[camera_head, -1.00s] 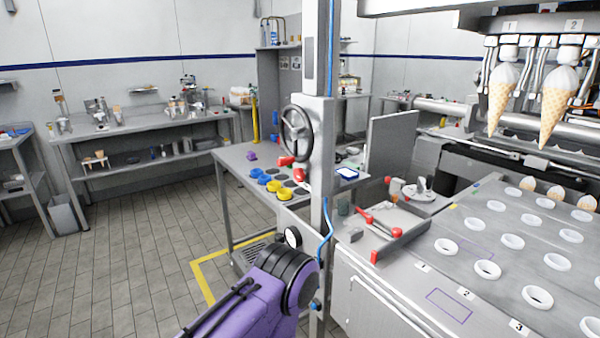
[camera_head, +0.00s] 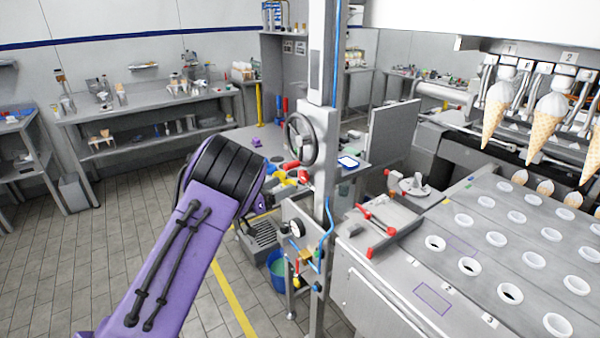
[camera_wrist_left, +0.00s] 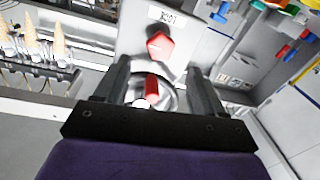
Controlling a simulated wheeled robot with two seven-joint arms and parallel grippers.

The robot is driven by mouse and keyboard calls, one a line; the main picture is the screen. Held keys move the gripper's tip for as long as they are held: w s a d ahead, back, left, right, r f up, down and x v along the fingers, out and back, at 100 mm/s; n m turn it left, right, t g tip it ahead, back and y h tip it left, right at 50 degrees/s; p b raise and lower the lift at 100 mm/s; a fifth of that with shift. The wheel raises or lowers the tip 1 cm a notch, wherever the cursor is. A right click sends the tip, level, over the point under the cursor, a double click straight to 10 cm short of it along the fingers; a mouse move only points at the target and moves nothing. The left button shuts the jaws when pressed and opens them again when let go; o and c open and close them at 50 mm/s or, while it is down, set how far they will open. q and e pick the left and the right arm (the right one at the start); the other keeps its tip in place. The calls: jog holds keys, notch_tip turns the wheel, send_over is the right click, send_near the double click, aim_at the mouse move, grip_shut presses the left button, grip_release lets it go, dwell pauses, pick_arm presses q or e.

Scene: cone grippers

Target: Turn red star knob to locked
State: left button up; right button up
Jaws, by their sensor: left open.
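In the left wrist view, a red faceted knob (camera_wrist_left: 160,45) sits on a pale panel under a small white label (camera_wrist_left: 168,16). Nearer to me, a red elongated piece (camera_wrist_left: 152,86) with a pale round tip stands before a silver disc, between the fingers in the picture. My left gripper (camera_wrist_left: 160,78) is open, with one dark finger on each side; I see no contact with either red part. In the head view, my purple left arm with black rings hides the gripper. Small red parts (camera_head: 291,165) show beside the column's handwheel (camera_head: 301,138). My right gripper is out of view.
A grey column (camera_head: 318,150) with a blue hose stands right of my left arm. Below are a gauge (camera_head: 296,228), small valves and a blue bucket (camera_head: 277,270). A machine table (camera_head: 460,290) with white rings fills the right; cones hang above it. Open floor lies left.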

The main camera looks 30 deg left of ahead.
aim_at(302, 177)
pick_arm(q)
jog(key=p+x, duration=0.2)
jog(key=x, duration=0.5)
jog(key=shift+w+d+f, duration=0.1)
jog(key=shift+w+d, duration=0.05)
jog(key=shift+w, duration=0.35)
jog(key=c, duration=1.1)
jog(key=shift+o, duration=0.2)
